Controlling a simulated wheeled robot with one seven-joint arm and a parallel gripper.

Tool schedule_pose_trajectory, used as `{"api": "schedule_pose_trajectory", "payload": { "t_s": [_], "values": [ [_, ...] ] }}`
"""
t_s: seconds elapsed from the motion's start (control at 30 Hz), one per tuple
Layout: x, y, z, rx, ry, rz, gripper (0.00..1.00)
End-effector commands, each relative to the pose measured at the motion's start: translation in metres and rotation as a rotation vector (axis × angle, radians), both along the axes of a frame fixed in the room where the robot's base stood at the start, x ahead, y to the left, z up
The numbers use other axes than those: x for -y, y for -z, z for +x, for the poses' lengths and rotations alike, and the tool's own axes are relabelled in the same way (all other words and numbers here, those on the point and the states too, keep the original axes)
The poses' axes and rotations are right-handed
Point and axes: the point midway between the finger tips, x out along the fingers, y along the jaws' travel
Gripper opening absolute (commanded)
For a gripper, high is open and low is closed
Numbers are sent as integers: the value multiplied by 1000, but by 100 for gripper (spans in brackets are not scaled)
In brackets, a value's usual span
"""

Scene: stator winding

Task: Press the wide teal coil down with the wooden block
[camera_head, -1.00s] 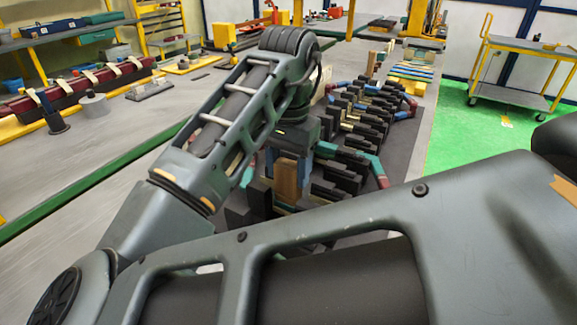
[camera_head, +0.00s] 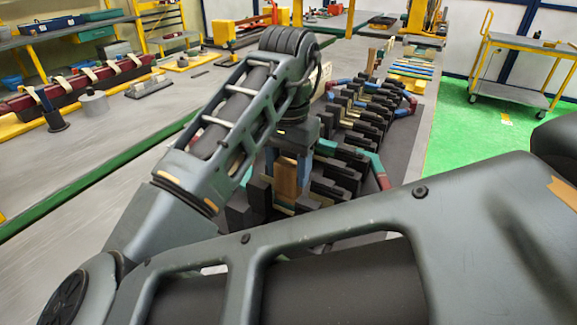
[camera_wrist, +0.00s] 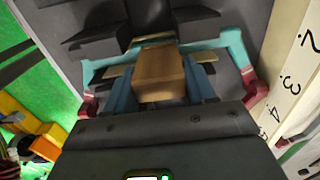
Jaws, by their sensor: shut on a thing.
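My gripper (camera_wrist: 163,92) is shut on the wooden block (camera_wrist: 160,68), with its blue fingers on either side of it. In the head view the block (camera_head: 286,178) stands upright below my wrist, among the dark stator teeth. The wide teal coil (camera_wrist: 236,45) spans behind and to both sides of the block in the wrist view, with dark red ends. The block overlaps the coil's middle there; whether they touch cannot be told. In the head view part of the teal coil (camera_head: 328,147) shows right of my gripper.
Rows of dark stator teeth (camera_head: 350,155) surround the gripper, with more coils farther back. A pale numbered strip (camera_wrist: 290,75) is at the right in the wrist view. A grey bench (camera_head: 95,160) with tools is at left. A yellow cart (camera_head: 515,75) stands on green floor.

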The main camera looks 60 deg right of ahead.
Motion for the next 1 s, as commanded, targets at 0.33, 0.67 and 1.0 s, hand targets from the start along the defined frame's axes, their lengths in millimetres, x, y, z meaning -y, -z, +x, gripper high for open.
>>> {"api": "schedule_pose_trajectory", "payload": {
  "t_s": [0.33,0.67,1.0],
  "values": [
    [0,-32,0,1,1,0,6],
    [0,-62,0,0,1,-1,6],
    [0,-92,0,0,1,-1,6]
  ]
}}
